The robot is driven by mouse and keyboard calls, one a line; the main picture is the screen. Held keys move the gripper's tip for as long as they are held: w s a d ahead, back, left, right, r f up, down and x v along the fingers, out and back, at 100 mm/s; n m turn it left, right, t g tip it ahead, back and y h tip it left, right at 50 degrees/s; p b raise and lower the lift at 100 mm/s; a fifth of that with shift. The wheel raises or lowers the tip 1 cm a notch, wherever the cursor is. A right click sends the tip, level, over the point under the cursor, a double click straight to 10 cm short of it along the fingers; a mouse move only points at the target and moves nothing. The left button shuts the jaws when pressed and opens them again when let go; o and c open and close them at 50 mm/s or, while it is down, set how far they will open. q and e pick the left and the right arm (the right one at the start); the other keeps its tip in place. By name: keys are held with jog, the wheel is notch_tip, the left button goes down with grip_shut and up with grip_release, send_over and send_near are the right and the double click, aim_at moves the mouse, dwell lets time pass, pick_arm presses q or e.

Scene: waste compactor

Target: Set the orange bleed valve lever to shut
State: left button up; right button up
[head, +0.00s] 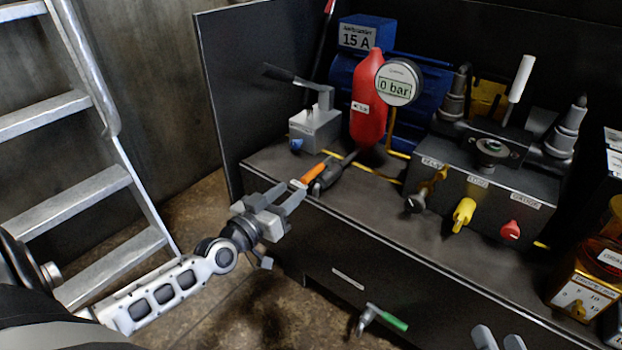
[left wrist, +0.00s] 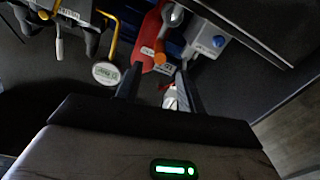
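The orange bleed valve lever (head: 316,172) is at the front left edge of the dark bench in the head view, beside a dark grey fitting. An orange piece, likely this lever, shows in the left wrist view (left wrist: 148,52). My left gripper (head: 288,194) is just in front of and left of the lever. Its two fingers are apart in the left wrist view (left wrist: 157,82), with nothing clearly held between them. Whether a finger touches the lever cannot be told. Two grey fingertips at the bottom of the head view, apart, look like my right gripper (head: 499,341).
A grey hand pump block (head: 314,130), red cylinder (head: 368,105) and "0 bar" gauge (head: 399,83) stand behind the lever. A valve block with yellow (head: 463,214) and red (head: 510,230) knobs is to the right. A green-handled tap (head: 392,321) sticks out below. A ladder (head: 95,185) stands left.

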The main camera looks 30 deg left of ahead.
aim_at(320, 167)
pick_arm(q)
jog(key=w, duration=0.3)
jog(key=w+b, duration=0.1)
jog(key=w, duration=0.5)
jog(key=shift+d+b, duration=0.25)
jog(key=shift+b, duration=0.05)
jog(key=shift+s, duration=0.1)
grip_shut()
